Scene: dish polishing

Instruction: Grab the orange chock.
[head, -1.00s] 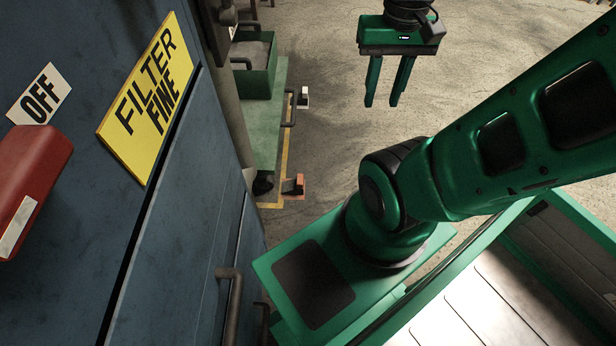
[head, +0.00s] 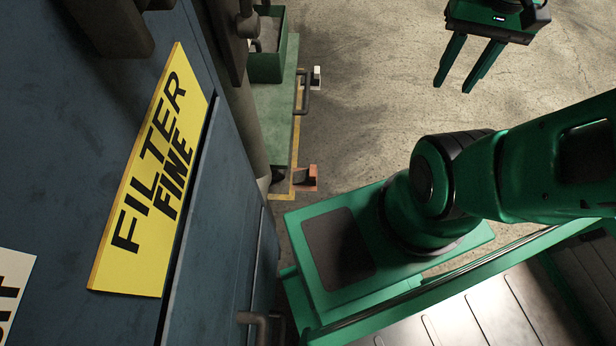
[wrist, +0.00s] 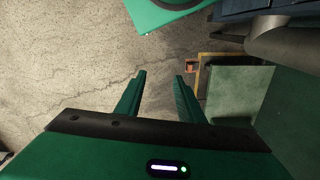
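The orange chock (head: 312,178) lies on the floor at the near end of the green cart, by a yellow floor line. It looks small and partly dark on its left side. In the wrist view the orange chock (wrist: 191,67) shows just right of the right fingertip, well beyond it and apart from it. My gripper (head: 452,88) is open and empty above bare floor, at the upper right of the head view. Both fingers of my gripper (wrist: 160,75) show in the wrist view, with floor between them.
The green cart (head: 276,122) stands beside the blue cabinet (head: 215,215), with a handle projecting over the floor. A white block (head: 317,76) lies farther along the cart. A yellow "FILTER FINE" sign (head: 150,190) is on the cabinet. Open concrete floor (head: 370,120) lies right of the cart.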

